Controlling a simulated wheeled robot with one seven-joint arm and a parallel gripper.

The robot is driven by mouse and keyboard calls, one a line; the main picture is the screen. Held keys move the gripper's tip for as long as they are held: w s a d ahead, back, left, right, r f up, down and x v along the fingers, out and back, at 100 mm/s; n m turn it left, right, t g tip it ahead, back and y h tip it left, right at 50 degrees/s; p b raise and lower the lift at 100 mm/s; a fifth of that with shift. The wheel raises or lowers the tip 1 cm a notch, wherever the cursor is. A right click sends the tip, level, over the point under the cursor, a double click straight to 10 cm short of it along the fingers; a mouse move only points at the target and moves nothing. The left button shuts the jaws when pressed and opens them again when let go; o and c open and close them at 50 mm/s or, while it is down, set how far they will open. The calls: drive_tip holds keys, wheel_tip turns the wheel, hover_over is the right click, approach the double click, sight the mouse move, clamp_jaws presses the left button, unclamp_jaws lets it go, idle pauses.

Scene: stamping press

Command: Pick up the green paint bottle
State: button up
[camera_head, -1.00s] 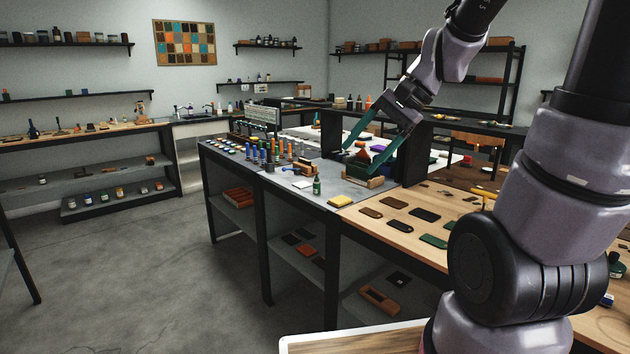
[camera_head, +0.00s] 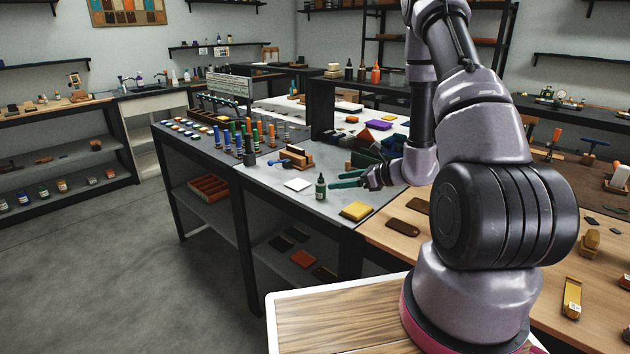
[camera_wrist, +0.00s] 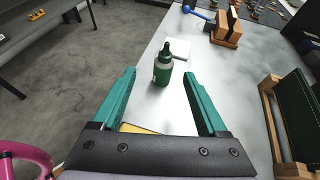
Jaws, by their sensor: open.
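The green paint bottle (camera_head: 320,187) stands upright on the grey worktop (camera_head: 262,172), near its front edge. It has a dark pointed cap and a pale label. In the wrist view the bottle (camera_wrist: 163,65) stands ahead of my gripper (camera_wrist: 160,75), roughly midway between its two teal fingers and at about the level of their tips. The fingers are wide apart and do not visibly touch the bottle. In the head view my gripper (camera_head: 348,179) lies low and nearly level just right of the bottle, and my arm hides part of the worktop behind it.
A white square (camera_head: 298,184) lies left of the bottle and a yellow pad (camera_head: 356,211) to its right front. Several coloured-handled tools (camera_head: 245,137) stand at the left. A wooden holder (camera_wrist: 268,100) is right of my gripper.

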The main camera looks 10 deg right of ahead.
sight(325, 184)
drive_tip(key=x, duration=0.5)
drive_tip(key=shift+w+d+f, duration=0.1)
drive_tip(key=shift+w+f, duration=0.3)
drive_tip(key=shift+x, duration=2.8)
drive_tip(key=shift+f, duration=0.1)
clamp_jaws()
